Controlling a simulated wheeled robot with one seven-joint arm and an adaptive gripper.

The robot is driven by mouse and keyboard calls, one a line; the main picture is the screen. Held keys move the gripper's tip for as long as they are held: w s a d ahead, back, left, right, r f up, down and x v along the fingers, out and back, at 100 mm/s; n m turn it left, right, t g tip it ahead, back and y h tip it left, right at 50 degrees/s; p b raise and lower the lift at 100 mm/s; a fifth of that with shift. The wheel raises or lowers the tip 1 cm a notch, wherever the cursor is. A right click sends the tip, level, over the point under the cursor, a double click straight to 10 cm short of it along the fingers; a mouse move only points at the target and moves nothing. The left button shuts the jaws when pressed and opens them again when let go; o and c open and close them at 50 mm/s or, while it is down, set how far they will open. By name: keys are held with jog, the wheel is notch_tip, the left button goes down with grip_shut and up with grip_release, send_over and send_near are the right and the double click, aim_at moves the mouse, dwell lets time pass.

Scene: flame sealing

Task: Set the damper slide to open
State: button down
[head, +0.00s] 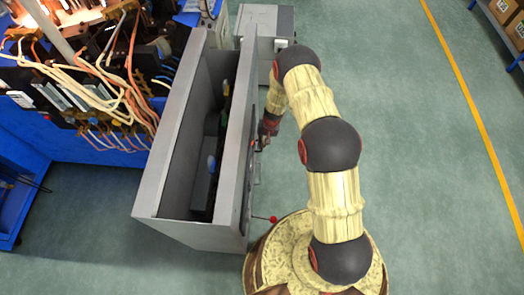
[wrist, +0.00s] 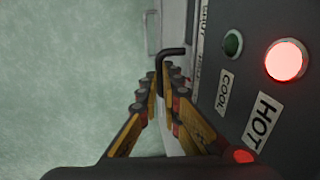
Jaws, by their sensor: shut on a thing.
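My gripper (head: 265,141) is at the right side wall of the grey cabinet (head: 158,182) in the head view. In the wrist view my gripper (wrist: 161,84) has its fingers closed around a thin dark bent handle (wrist: 172,52), which looks like the damper slide's handle. The handle's hooked end sticks out past the fingertips; its lower part is hidden between the fingers. A label strip (wrist: 203,24) with partly readable lettering, seemingly "SHUT", runs beside the handle. The slide's exact position along its track cannot be told.
The panel carries a glowing red lamp (wrist: 286,61) marked HOT and a dark green lamp (wrist: 233,43) marked COOL. A red ball knob (head: 273,219) sticks out lower on the cabinet. Wires and a blue bench (head: 92,146) lie left. The floor (head: 420,130) at right is clear.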

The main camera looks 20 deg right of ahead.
jog(key=shift+w+d+f, duration=0.1)
jog(key=shift+w+d, duration=0.25)
jog(key=shift+w, duration=0.45)
jog(key=shift+w+d, duration=0.3)
jog(key=shift+w, duration=0.45)
jog(key=c, duration=2)
grip_release()
jog(key=shift+o, duration=0.2)
notch_tip(320, 180, up, 12)
jog(key=d, duration=0.2)
jog(key=shift+s, duration=0.3)
jog(key=shift+f, duration=0.1)
jog(key=shift+a, duration=0.1)
